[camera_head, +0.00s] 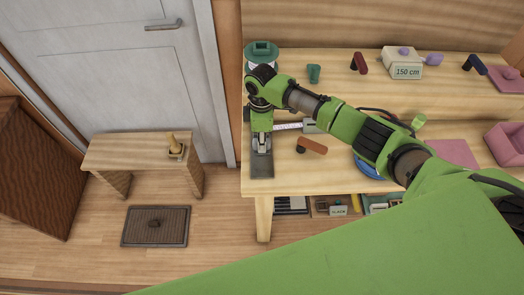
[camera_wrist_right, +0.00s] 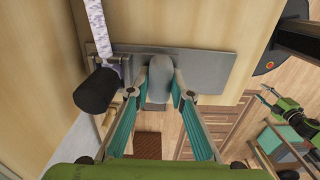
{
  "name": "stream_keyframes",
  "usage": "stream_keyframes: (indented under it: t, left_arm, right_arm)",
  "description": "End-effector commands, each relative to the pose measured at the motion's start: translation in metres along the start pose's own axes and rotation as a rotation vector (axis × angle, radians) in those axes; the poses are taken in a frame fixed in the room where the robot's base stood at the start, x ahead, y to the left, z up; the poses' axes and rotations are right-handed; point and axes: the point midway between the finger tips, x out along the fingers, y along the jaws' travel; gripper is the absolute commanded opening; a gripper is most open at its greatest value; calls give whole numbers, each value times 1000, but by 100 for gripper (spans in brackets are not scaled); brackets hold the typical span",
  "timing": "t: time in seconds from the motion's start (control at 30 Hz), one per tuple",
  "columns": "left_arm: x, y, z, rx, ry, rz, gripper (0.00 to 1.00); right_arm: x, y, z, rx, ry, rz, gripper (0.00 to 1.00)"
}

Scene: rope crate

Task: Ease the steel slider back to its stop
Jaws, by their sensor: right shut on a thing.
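The steel slider (camera_wrist_right: 158,82) is a grey, rounded block on a flat steel plate (camera_wrist_right: 210,72). My right gripper (camera_wrist_right: 160,98) is shut on it, with one teal-lined finger on each side. In the head view my right gripper (camera_head: 262,146) points down over the same plate (camera_head: 262,168), near the left end of the workbench. The slider is mostly hidden by the gripper there. A green arm with a small gripper (camera_wrist_right: 270,96), apparently my left one, shows at the right of the wrist view, away from the plate; its fingers are too small to judge.
A black cylinder (camera_wrist_right: 96,91) and a pale patterned strip (camera_wrist_right: 97,25) lie close left of the gripper in the wrist view. On the workbench, a brown block (camera_head: 312,145) lies right of the plate. A teal cup (camera_head: 314,73) stands behind.

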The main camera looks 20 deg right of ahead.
Motion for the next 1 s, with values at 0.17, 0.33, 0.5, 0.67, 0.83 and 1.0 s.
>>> stream_keyframes:
  t: [0.17, 0.33, 0.5, 0.67, 0.83, 1.0]
  left_arm:
    - [0, -2, -13, 0, 18, -2, 40]
    - [0, 0, -1, 0, 3, 0, 40]
    - [0, 0, 2, 0, -3, 1, 40]
    - [0, 0, 2, 0, -3, 1, 40]
    - [0, -1, -1, -1, 2, -2, 40]
    - [0, -1, -2, -1, 3, -1, 40]
  right_arm:
    - [-2, 8, -1, 2, 5, 21, 0]
    - [-3, 8, 0, 2, 6, 23, 28]
    - [-2, 7, 0, 2, 5, 19, 28]
    - [-1, 6, 0, 2, 4, 16, 28]
    - [-1, 5, 0, 1, 3, 14, 28]
    - [-16, 5, 0, 1, 4, 15, 28]
